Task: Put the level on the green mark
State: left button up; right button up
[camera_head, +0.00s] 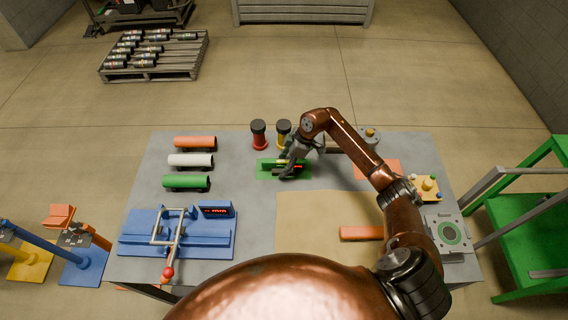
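A green block-like level (266,163) with a small red display lies lengthwise on the green mark (262,176), a flat green patch on the grey table. The mark shows along the level's near side. My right gripper (288,168) is over the level's right half, and its dark fingers cover part of it. Whether the fingers are closed on the level or only beside it is too small to tell. My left gripper is not in view.
Red (259,136) and yellow (283,130) black-capped posts stand just behind the level. Orange, white and green cylinders (190,161) and a blue fixture (190,243) are left. A tan mat (300,225), orange bar (361,233) and orange patch (367,167) are right.

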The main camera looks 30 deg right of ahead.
jog(key=shift+o, duration=0.5)
jog(key=shift+r, duration=0.2)
jog(key=v, duration=1.2)
jog(key=shift+b, duration=0.3)
